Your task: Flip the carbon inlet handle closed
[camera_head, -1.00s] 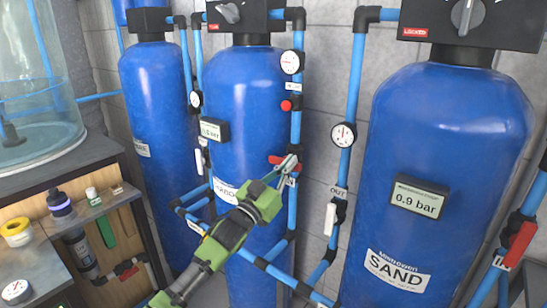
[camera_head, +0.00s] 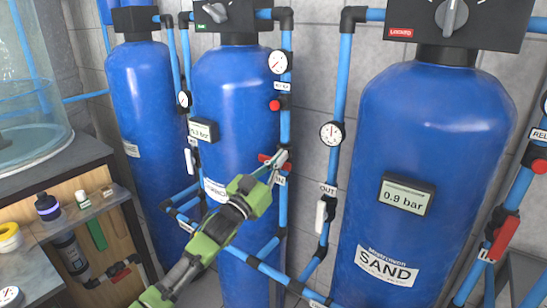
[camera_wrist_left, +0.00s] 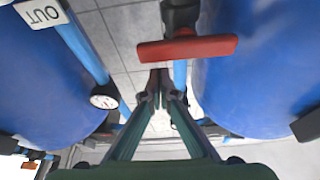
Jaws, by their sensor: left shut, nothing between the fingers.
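The carbon inlet handle (camera_head: 265,158) is a short red lever on the blue pipe right of the carbon tank (camera_head: 232,110), above the IN label (camera_head: 280,180). It lies crosswise to the pipe. In the left wrist view the red handle (camera_wrist_left: 187,48) shows whole, just beyond the fingertips. My left gripper (camera_head: 283,157) is green and grey, with its tips at the handle and partly covering it. In the wrist view its fingers (camera_wrist_left: 162,84) meet at the tips with nothing between them. Whether the tips touch the handle I cannot tell. My right gripper is not in view.
The sand tank (camera_head: 425,140) stands at right, with a red handle (camera_head: 504,238) on its own pipe. A white handle (camera_head: 320,214) sits on the OUT pipe between the tanks. A wooden bench (camera_head: 95,150) with bottles is at left.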

